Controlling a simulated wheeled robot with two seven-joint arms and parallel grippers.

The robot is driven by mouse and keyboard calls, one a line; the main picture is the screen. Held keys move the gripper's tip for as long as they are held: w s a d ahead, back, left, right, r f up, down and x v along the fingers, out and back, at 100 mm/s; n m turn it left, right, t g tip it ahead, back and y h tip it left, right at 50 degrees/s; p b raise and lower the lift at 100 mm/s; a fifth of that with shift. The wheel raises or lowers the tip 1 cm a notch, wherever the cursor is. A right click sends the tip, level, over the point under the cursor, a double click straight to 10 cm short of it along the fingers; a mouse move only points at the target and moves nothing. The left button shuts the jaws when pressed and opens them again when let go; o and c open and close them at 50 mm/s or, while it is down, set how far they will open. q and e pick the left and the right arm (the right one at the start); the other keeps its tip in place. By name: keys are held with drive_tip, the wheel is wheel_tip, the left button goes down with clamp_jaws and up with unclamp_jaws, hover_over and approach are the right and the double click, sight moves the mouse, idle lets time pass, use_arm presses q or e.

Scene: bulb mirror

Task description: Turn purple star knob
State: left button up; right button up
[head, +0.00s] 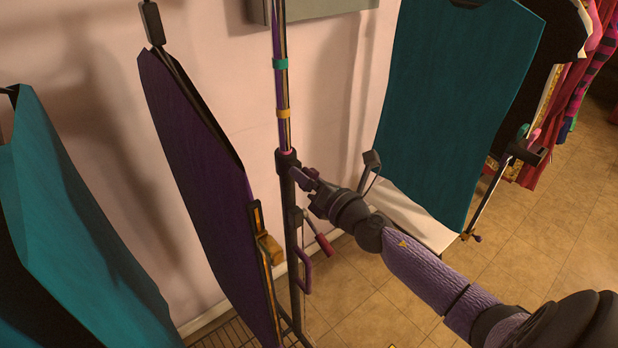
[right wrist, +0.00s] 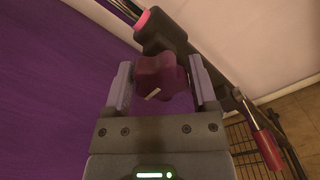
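The purple star knob (right wrist: 160,75) sits on the dark collar of an upright pole. In the right wrist view it lies between the two fingers of my right gripper (right wrist: 160,85), with a light mark on its front. The fingers stand wide apart, one on each side of the knob. A small gap shows at the left finger; contact at the right finger is unclear. In the head view my right gripper (head: 308,180) reaches the pole's collar (head: 287,162) from the right, and it hides most of the knob. My left gripper is not in view.
A purple board (head: 195,150) hangs just left of the pole, close to the gripper. A teal panel (head: 455,100) hangs at the right. A red-handled tool (head: 318,235) and a purple loop (head: 304,270) hang below the gripper. Tiled floor (head: 350,300) lies open at lower right.

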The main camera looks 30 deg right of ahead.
drive_tip(key=c, duration=0.8)
drive_tip(key=shift+c, duration=0.2)
drive_tip(key=shift+m, duration=0.3)
drive_tip(key=m+p, duration=0.1)
drive_tip(key=m, duration=0.3)
drive_tip(key=m+p, duration=0.2)
drive_tip(key=m, duration=0.3)
drive_tip(key=m+p, duration=0.1)
drive_tip(key=m, duration=0.2)
drive_tip(key=shift+m+p, duration=0.3)
drive_tip(key=m+p, duration=0.1)
drive_tip(key=m, duration=0.2)
drive_tip(key=shift+f+m, duration=0.1)
drive_tip(key=shift+m, duration=0.3)
drive_tip(key=shift+m+p, duration=0.4)
drive_tip(key=shift+m, duration=0.3)
